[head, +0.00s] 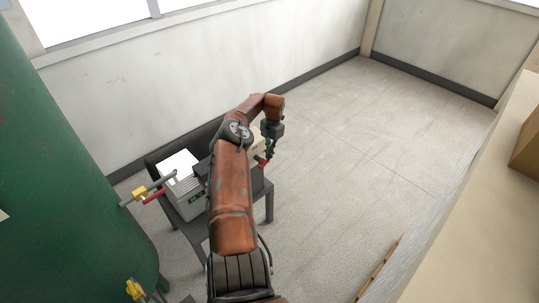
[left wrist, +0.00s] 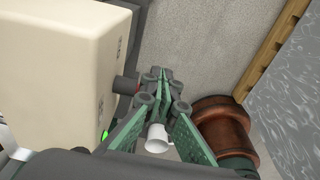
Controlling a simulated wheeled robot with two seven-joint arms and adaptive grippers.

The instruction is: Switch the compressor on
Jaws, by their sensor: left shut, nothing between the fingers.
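A cream box (left wrist: 75,55) with small dark markings on its side fills the left of the left wrist view. A short dark reddish knob (left wrist: 126,85) sticks out from that side towards my fingers. In the head view the box is mostly hidden behind my arm, and a small red part (head: 262,162) shows by the fingertips. My left gripper (head: 269,150) points down beside the box. Its green-padded fingers (left wrist: 164,76) are together and empty, close to the knob; I cannot tell whether they touch it. My right gripper is not in view.
A large green tank (head: 60,180) stands at left, with a yellow-handled valve (head: 139,192) and a red-handled one. A pale grey finned unit (head: 185,190) sits on a dark stand (head: 263,190). Open floor (head: 390,125) lies right, with a counter (head: 475,190) at far right.

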